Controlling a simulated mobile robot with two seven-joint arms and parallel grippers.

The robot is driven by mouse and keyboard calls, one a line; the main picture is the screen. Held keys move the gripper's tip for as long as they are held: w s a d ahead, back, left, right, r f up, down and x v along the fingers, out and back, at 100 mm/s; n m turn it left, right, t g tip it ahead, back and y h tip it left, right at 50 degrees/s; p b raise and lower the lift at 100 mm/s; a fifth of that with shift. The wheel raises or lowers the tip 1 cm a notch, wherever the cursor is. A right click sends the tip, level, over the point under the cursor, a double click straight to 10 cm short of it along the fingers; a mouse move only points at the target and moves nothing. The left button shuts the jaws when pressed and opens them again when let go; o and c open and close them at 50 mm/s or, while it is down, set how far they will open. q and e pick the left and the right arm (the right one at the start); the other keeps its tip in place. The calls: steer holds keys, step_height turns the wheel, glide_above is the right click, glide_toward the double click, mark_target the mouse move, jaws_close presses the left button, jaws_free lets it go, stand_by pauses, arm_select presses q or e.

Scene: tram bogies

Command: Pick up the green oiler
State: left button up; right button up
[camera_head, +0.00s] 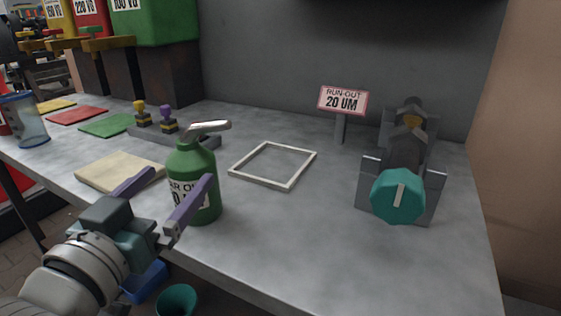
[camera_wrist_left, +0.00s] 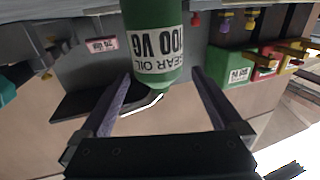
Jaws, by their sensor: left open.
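The green oiler (camera_head: 180,160) stands upright on the grey bench near its front edge, with a pale spout on top and a white gear-oil label. My left gripper (camera_head: 182,175) is open at the oiler, its purple fingers pointing towards it. In the head view one finger crosses in front of the oiler's label and the other is to its left. In the left wrist view the oiler (camera_wrist_left: 153,30) shows upside down, between and beyond the fingertips (camera_wrist_left: 161,76), with a gap at each side. My right gripper is not in view.
A white square frame (camera_head: 289,184) lies right of the oiler. A beige pad (camera_head: 105,172) lies to its left and a rack with small knobbed pieces (camera_head: 205,140) behind. A run-out sign (camera_head: 343,101) and a fixture with a teal knob (camera_head: 385,198) stand right. The front right bench is clear.

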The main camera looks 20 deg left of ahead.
mark_target(192, 165)
arm_select(q)
steer(key=w, duration=0.3)
steer(key=w+b, duration=0.1)
steer(key=w, duration=0.1)
steer(key=shift+w+a+f, duration=0.25)
steer(key=shift+w+a, duration=0.1)
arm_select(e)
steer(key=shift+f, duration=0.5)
arm_select(q)
steer(key=shift+c, duration=0.4)
steer(key=shift+r, duration=0.1)
jaws_close()
